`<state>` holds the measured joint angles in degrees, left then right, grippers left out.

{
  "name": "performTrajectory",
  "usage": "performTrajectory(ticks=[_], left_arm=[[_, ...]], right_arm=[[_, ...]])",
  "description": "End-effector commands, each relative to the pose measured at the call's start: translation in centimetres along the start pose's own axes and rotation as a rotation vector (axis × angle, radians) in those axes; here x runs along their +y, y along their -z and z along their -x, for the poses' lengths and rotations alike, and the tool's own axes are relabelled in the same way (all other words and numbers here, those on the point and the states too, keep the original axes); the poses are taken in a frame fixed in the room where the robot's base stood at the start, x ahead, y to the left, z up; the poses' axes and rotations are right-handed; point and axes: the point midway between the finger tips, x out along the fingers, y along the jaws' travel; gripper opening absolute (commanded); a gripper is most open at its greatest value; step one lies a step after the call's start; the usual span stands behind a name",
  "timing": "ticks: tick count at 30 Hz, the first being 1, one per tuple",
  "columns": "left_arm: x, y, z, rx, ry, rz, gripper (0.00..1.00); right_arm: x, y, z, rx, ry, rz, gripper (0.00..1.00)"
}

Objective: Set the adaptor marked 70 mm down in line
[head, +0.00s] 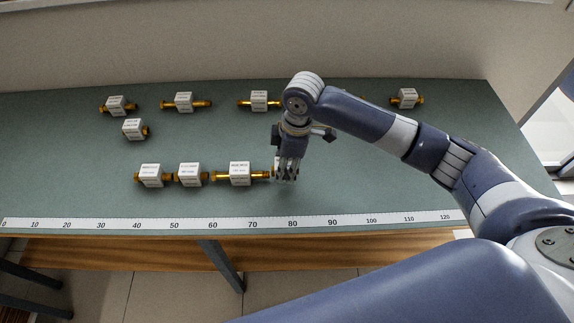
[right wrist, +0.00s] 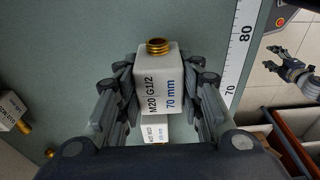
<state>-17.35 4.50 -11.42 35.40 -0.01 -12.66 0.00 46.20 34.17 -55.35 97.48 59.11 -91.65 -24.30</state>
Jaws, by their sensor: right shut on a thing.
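My right gripper (head: 285,172) is shut on the adaptor marked 70 mm, at the right end of the front row in the head view. The right wrist view shows this adaptor (right wrist: 157,85), a white block reading M20 | G1/2 with a brass threaded end, between the fingers. The head view mostly hides it behind the fingers. Its neighbour (head: 240,173) lies just left, brass end close to the gripper; I cannot tell whether they touch or whether the held adaptor rests on the bench. My left gripper (right wrist: 290,70) shows in the right wrist view, off the bench, open and empty.
Two more adaptors (head: 150,175) (head: 189,174) continue the front row leftward. Several others stand behind, including one (head: 133,129) set forward at left. A white ruler (head: 192,222) runs along the green bench's front edge. Bench right of the gripper is clear.

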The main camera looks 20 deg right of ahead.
Motion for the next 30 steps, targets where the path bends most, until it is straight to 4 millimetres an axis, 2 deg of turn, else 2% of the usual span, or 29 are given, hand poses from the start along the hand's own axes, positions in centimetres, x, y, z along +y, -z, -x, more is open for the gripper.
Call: performTrajectory(ticks=[3,6,15,26,27,29,30], left_arm=[[0.0,0.3,0.4,0.004,0.0,0.0,0.55],[0.0,0.4,0.5,0.006,0.0,0.0,0.55],[-0.1,0.7,1.7,0.008,0.0,-0.001,0.55],[-0.1,0.6,1.5,0.008,0.0,-0.002,0.55],[-0.1,0.6,1.6,0.008,0.0,-0.002,0.55],[-0.1,0.6,1.6,0.008,0.0,-0.001,0.55],[-0.1,0.6,1.5,0.008,0.0,-0.001,0.55]], right_arm=[[1.3,-0.3,0.0,0.001,0.0,0.0,0.09],[1.6,-0.4,-0.2,0.001,0.001,0.0,0.09],[1.6,-0.9,-3.4,0.001,0.001,0.001,0.09],[1.6,-1.0,-3.9,0.002,0.0,0.001,0.09],[1.6,-1.0,-3.9,0.001,0.0,0.001,0.41],[1.6,-1.0,-3.9,0.001,0.0,0.001,0.55],[1.6,-1.0,-3.9,0.001,0.0,0.001,0.55]])
